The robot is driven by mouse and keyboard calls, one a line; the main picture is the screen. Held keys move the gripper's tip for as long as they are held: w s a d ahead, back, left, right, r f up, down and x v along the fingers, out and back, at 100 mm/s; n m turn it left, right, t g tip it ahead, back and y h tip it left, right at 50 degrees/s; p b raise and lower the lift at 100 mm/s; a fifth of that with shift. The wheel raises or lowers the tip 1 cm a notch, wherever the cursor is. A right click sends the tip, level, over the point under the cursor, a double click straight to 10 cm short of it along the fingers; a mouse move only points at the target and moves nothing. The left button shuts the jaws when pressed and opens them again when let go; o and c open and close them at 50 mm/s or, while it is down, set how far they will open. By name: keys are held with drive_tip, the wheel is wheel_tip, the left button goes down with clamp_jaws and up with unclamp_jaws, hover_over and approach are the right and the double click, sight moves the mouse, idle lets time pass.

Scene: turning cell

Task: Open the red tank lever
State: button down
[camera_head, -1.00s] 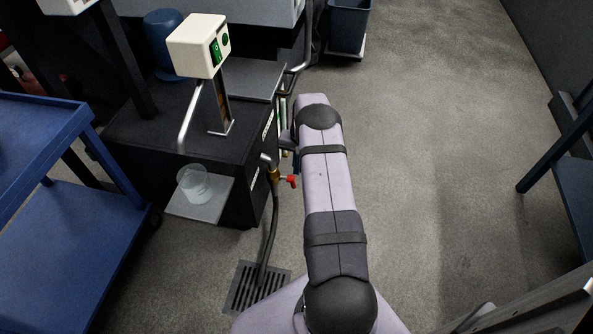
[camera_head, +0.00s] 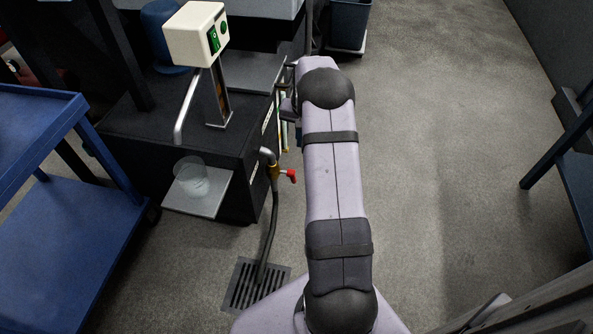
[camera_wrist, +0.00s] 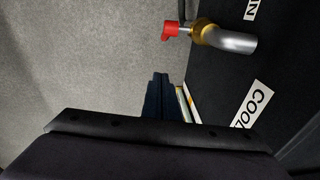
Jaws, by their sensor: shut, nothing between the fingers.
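The red tank lever (camera_head: 291,175) sticks out to the right of a brass valve (camera_head: 273,171) low on the side of the black tank (camera_head: 170,130). In the wrist view the red lever (camera_wrist: 170,32) is at the top, left of the brass valve (camera_wrist: 203,28) and its grey pipe elbow (camera_wrist: 234,40). My gripper (camera_wrist: 160,78) is shut and empty, its dark blue fingers pointing up the picture below the lever, with a clear gap between them. In the head view my arm hides most of the gripper.
A dark hose (camera_head: 270,225) runs from the valve to a floor drain (camera_head: 255,286). A small shelf with a clear cup (camera_head: 192,178) juts from the tank's front. A blue cart (camera_head: 80,215) stands at left. The floor (camera_head: 430,150) right of my arm is clear.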

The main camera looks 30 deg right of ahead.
sight(292, 177)
wheel_tip(292, 177, down, 12)
drive_tip(key=s+a+m+b, duration=0.1)
drive_tip(key=a+b, duration=0.1)
drive_tip(key=b, duration=0.4)
drive_tip(key=shift+a+b, duration=0.2)
drive_tip(key=shift+b, duration=0.1)
idle(0.3)
drive_tip(key=shift+p, duration=0.5)
drive_tip(key=shift+s+a+g+y+p, duration=0.15)
drive_tip(key=shift+g+y+p, duration=0.3)
drive_tip(key=shift+p, duration=0.55)
drive_tip(key=shift+s+a+f+p, duration=0.25)
drive_tip(key=shift+s+f+p, duration=0.05)
drive_tip(key=shift+p, duration=0.6)
drive_tip(key=shift+a+f, duration=0.1)
drive_tip(key=shift+f, duration=0.3)
